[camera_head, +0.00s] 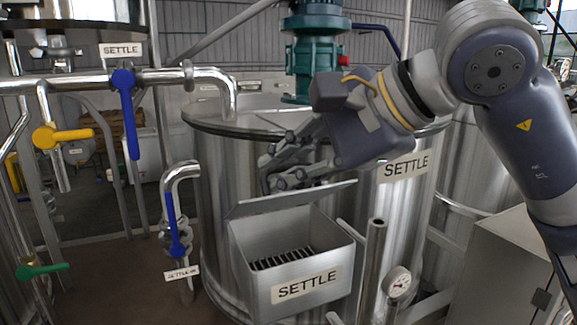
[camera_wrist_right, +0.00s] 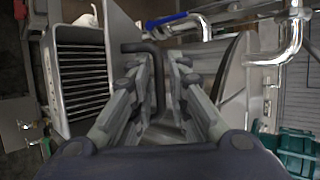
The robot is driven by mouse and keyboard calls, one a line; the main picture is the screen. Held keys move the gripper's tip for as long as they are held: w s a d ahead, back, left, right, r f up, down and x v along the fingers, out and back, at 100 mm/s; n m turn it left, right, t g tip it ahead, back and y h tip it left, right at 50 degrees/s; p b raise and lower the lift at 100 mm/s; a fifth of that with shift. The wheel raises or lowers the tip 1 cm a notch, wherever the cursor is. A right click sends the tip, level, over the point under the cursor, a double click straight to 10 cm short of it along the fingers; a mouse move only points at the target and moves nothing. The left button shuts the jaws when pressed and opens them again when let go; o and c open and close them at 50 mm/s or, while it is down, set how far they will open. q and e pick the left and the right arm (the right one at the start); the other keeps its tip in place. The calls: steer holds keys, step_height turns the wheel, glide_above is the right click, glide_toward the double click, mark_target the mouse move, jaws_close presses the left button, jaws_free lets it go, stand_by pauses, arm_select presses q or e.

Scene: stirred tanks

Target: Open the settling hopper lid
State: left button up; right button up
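The settling hopper (camera_head: 300,262) is a grey metal box labelled SETTLE on the front of the middle tank. Its lid (camera_head: 290,200) stands raised and tilted at the rear edge, and a slatted grate (camera_head: 283,258) shows inside. In the right wrist view the grate (camera_wrist_right: 82,70) is at left, beside the lid plate (camera_wrist_right: 122,35). My right gripper (camera_head: 268,172) is just behind and above the lid. In the wrist view its fingers (camera_wrist_right: 160,68) are apart, with a dark bar handle (camera_wrist_right: 158,85) between them; contact is unclear. My left gripper is out of view.
A vertical pipe (camera_head: 374,265) and a round gauge (camera_head: 397,282) stand right of the hopper. A blue-handled valve (camera_head: 173,225) and bent pipe are at left. The tank (camera_head: 222,165) rises close behind, with a green motor (camera_head: 316,60) above.

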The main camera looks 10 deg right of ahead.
steer(key=v, duration=1.2)
steer(key=shift+c, duration=0.2)
